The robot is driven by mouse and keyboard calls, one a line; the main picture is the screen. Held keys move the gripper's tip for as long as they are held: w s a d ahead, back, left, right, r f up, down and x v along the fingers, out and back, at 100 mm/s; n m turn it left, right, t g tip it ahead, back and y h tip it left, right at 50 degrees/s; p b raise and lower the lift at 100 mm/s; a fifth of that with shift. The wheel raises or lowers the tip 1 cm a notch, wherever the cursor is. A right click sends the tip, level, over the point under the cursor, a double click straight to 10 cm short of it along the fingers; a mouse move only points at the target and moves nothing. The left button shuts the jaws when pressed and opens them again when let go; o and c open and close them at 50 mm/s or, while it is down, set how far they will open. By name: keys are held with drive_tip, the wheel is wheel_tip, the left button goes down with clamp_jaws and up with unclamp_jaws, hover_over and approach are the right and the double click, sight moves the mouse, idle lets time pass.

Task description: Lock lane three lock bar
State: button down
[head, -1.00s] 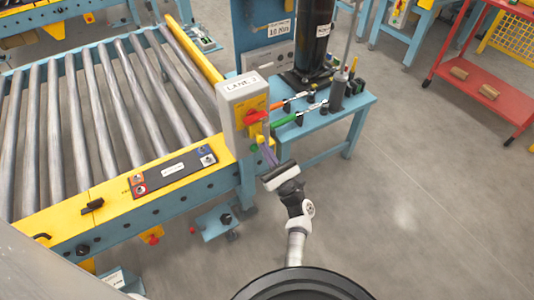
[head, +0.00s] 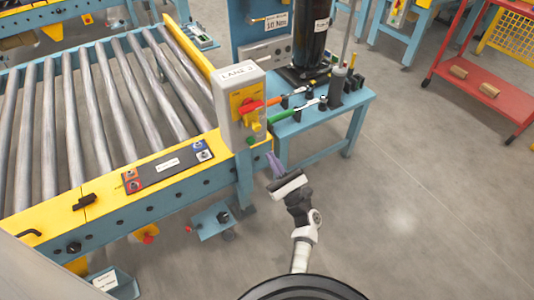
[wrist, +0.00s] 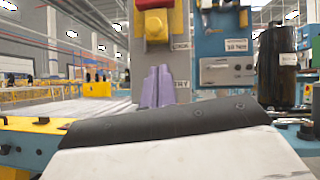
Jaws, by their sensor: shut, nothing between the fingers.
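A grey switch box labelled LANE 3 (head: 228,98) stands at the corner of the roller conveyor. On its front a red handle (head: 250,106) sits on a yellow plate, with a small yellow piece (head: 253,126) below it. I cannot tell which part is the lock bar. In the wrist view the red part (wrist: 153,4) and a yellow block (wrist: 157,27) show at the top, partly cut off. My gripper (head: 272,162), with purple fingers, is shut and empty, below and in front of the box, apart from it. The fingers (wrist: 157,86) point up toward the yellow block in the wrist view.
The roller conveyor's yellow rail (head: 75,210) runs along the left. A blue bench (head: 345,112) with tools and a black cylinder (head: 310,40) stands just behind the box. A red cart (head: 478,95) is at far right. The floor right of my arm is clear.

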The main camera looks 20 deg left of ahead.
drive_tip(key=b+v, duration=0.1)
drive_tip(key=v, duration=0.5)
drive_tip(key=shift+s+d+f, duration=0.1)
idle(0.3)
